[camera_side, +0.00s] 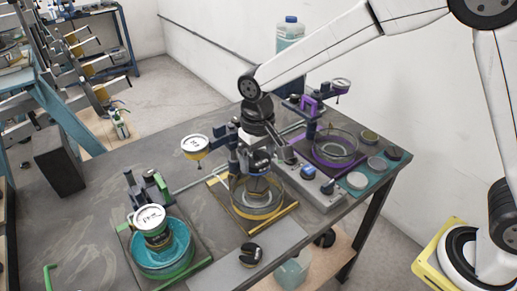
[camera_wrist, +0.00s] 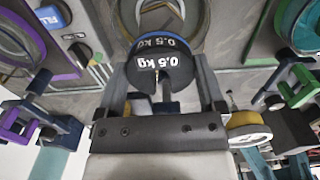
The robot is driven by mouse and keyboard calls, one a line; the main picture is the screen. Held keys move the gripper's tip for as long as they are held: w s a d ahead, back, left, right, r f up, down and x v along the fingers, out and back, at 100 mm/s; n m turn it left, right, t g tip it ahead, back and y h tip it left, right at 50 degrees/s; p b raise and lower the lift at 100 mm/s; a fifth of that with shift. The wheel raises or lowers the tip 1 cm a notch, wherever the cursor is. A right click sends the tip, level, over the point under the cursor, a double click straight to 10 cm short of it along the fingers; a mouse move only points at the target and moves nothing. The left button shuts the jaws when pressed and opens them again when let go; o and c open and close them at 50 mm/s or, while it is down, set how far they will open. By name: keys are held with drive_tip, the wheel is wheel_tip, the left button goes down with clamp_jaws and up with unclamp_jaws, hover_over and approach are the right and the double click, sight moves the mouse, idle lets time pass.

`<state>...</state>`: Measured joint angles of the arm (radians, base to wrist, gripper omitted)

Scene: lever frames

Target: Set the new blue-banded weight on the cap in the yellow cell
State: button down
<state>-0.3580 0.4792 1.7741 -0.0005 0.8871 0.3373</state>
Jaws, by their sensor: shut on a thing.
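My gripper (camera_side: 257,161) is over the yellow cell in the side view, shut on a dark weight (camera_wrist: 158,64) with a blue band. In the wrist view the weight sits between both fingers and reads 0.5 kg; its slot faces the gripper. The weight (camera_side: 259,154) is partly hidden by the gripper in the side view. Below it is the clear yellow-rimmed dish (camera_side: 273,211) with a cap (camera_side: 257,190) inside. The cap is partly hidden, and I cannot tell whether the weight touches it. The yellow dial gauge (camera_side: 195,147) stands to the left.
The green cell (camera_side: 162,262) with its gauge is at the front left. The purple cell (camera_side: 335,146) is at the back right, near several round pieces (camera_side: 357,181). A black slotted piece (camera_side: 250,254) lies at the front. A gauge post (camera_side: 233,150) stands close beside my gripper.

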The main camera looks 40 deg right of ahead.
sight(258, 184)
drive_tip(key=shift+f, duration=2.4)
drive_tip(key=shift+f, duration=0.25)
unclamp_jaws()
wheel_tip(258, 184, up, 8)
idle(0.5)
drive_tip(key=shift+f, duration=0.1)
